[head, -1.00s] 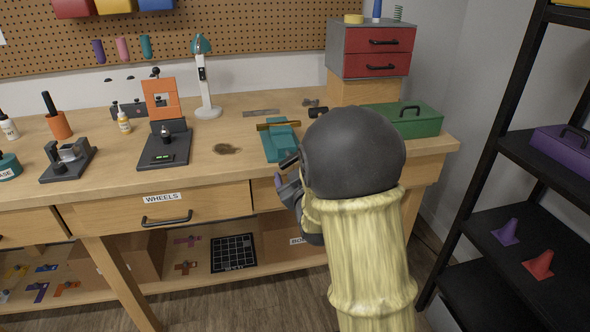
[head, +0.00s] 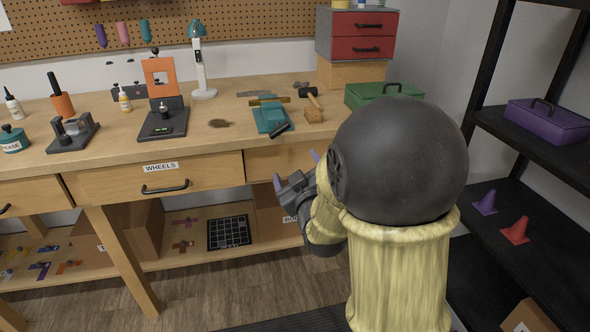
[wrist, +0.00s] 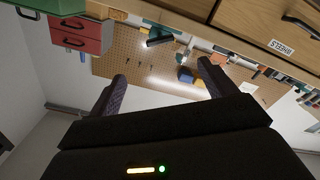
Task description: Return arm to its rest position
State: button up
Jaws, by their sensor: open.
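My gripper (head: 297,170) is in front of the workbench's right-hand drawer, below the bench top, partly hidden by my own arm in the head view. Its purple fingers are spread and hold nothing. In the wrist view my gripper (wrist: 160,84) shows two dark fingers wide apart with empty space between them. The wrist view looks past the bench's front edge toward the pegboard, and that picture is turned over. My forearm's yellow sleeve and black joint fill the lower right of the head view.
The workbench (head: 225,148) spans the left and middle, with a WHEELS drawer (head: 150,175). A black shelf (head: 535,138) stands at right. Floor (head: 240,285) is free in front.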

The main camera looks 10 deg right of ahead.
jog(key=s+f+m+g, duration=0.3)
jog(key=s+f+g, duration=0.45)
jog(key=f, duration=0.25)
jog(key=s+f+m+g, duration=0.2)
jog(key=s+f+g, duration=0.15)
jog(key=s, duration=0.25)
jog(key=s+f+m+g, duration=0.1)
jog(key=s+f+g, duration=0.1)
jog(key=s+g, duration=0.35)
notch_tip(320, 180, up, 29)
jog(key=s+t+p, duration=0.1)
jog(key=p, duration=2.8)
jog(key=shift+s+a+r+p, duration=0.15)
jog(key=shift+s+a+p, duration=0.2)
jog(key=shift+a, duration=0.1)
